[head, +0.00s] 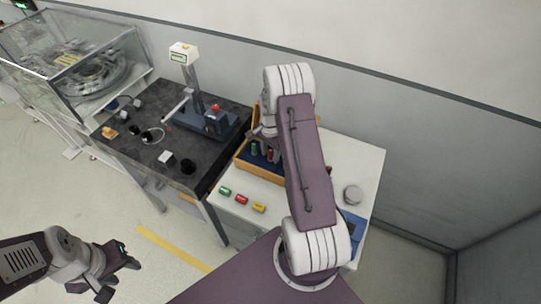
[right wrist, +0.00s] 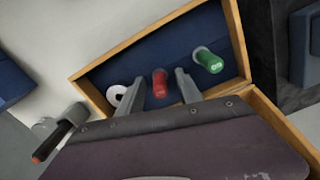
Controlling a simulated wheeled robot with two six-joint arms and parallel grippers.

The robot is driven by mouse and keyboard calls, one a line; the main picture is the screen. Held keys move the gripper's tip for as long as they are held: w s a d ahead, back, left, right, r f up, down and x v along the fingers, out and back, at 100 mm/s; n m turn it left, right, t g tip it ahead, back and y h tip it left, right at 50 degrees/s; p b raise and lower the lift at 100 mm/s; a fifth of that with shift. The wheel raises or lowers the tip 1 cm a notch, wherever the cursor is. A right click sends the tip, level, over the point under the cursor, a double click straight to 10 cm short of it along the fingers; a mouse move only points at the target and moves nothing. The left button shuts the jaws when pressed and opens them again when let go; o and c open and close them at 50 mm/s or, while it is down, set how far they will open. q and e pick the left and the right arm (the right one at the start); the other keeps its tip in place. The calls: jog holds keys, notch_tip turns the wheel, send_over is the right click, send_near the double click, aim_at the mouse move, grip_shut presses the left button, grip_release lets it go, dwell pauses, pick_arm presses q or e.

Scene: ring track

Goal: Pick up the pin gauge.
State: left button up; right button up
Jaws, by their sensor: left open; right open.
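A wooden case with a blue lining (right wrist: 130,60) stands open on the white table; it also shows in the head view (head: 257,174), partly behind my right arm. In it are a red-capped pin (right wrist: 159,83), a green-capped pin (right wrist: 209,60) and a white ring (right wrist: 117,95). A dark rod with an orange tip (right wrist: 58,134) shows at the left of the right wrist view. I cannot tell which is the pin gauge. My right gripper (right wrist: 160,76) is open, its fingers either side of the red pin in the picture; contact is unclear. My left gripper (head: 117,277) is open and empty over the floor.
Green (head: 225,190), red (head: 241,199) and yellow (head: 259,208) blocks lie on the white table (head: 225,205). A dark bench (head: 140,165) with a measuring stand (head: 194,85) and small parts is to the left.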

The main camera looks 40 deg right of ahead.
grip_shut()
